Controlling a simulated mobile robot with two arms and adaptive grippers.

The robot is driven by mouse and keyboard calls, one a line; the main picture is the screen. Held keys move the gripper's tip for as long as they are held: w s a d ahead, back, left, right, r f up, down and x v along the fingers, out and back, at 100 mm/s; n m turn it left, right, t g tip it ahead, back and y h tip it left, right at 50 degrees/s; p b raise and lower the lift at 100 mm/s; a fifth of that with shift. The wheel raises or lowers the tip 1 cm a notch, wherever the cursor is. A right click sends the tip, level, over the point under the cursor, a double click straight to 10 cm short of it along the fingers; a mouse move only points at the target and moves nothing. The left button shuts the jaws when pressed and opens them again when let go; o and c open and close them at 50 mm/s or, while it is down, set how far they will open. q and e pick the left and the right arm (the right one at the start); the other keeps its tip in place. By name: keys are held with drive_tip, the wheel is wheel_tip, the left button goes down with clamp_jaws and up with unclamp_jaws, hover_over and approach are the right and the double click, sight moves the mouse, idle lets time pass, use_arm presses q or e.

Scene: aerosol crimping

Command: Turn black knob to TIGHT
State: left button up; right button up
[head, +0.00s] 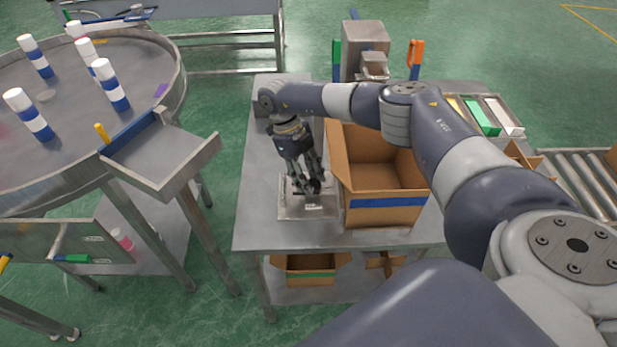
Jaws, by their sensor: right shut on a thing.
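The black knob (314,187) sits on a small metal plate (290,210) near the front left of the steel table. My right gripper (306,187) points down over the plate and is shut on the knob. Its fingers cover much of the knob, so its pointer and any TIGHT marking cannot be read. My left gripper is not in view.
An open cardboard box (385,212) with a blue band stands just right of the plate. A metal device (365,45) stands at the table's back. A round table (70,110) with several white-and-blue cans is at the left. The steel table (258,190) is bare left of the plate.

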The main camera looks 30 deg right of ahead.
drive_tip(key=o, duration=1.1)
drive_tip(key=shift+c, duration=0.2)
drive_tip(key=shift+r, duration=0.1)
drive_tip(key=v, duration=1.1)
drive_tip(key=shift+w+r, duration=0.25)
drive_tip(key=shift+r, duration=0.1)
drive_tip(key=shift+a+f, duration=0.1)
